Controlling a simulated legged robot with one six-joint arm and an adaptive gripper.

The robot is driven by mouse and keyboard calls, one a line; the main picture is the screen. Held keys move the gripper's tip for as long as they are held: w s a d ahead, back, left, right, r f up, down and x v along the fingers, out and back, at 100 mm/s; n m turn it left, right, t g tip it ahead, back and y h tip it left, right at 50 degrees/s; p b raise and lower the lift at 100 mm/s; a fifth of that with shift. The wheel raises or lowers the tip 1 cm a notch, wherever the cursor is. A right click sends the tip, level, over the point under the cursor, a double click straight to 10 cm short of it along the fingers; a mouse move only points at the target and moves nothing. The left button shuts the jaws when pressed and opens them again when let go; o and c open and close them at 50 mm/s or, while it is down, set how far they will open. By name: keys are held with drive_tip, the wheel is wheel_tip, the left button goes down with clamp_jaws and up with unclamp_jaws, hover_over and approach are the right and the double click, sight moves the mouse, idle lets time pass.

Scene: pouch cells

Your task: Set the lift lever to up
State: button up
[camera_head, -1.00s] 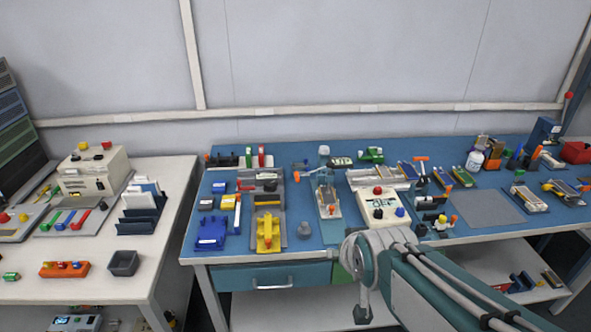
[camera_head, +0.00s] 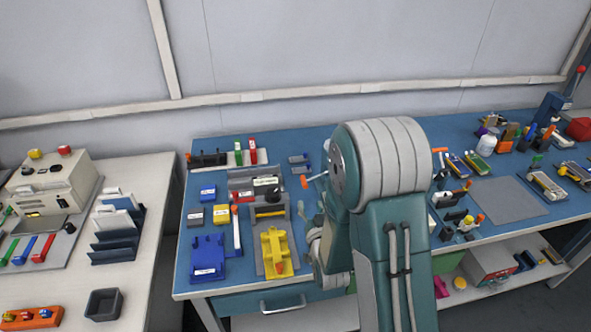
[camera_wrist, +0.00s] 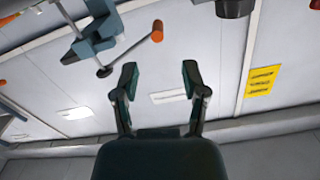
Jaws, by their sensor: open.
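A lever with an orange end (camera_wrist: 157,31) shows at the top of the wrist view, on a grey-blue device (camera_wrist: 95,38). I cannot tell for sure that it is the lift lever. An orange-ended rod (camera_head: 305,182) sticks out to the left of my arm in the head view, at the middle of the blue table. My gripper (camera_wrist: 158,80) is open and empty in the wrist view, with its two dark fingers apart. The lever lies beyond the fingertips and does not touch them. In the head view my arm hides much of the middle of the table.
A yellow fixture (camera_head: 277,250) and a blue block (camera_head: 208,257) stand at the table's front left. A grey mat (camera_head: 508,198) lies bare at the right. A white bench (camera_head: 150,215) with a machine (camera_head: 45,183) stands at the left. A yellow sign (camera_wrist: 263,80) shows on the wall.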

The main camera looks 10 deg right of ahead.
sight(304, 183)
drive_tip(key=w, duration=1)
drive_tip(key=shift+w+f, duration=0.2)
drive_tip(key=shift+f, duration=0.05)
drive_tip(key=shift+w+d, duration=0.15)
drive_tip(key=shift+w, duration=0.25)
clamp_jaws()
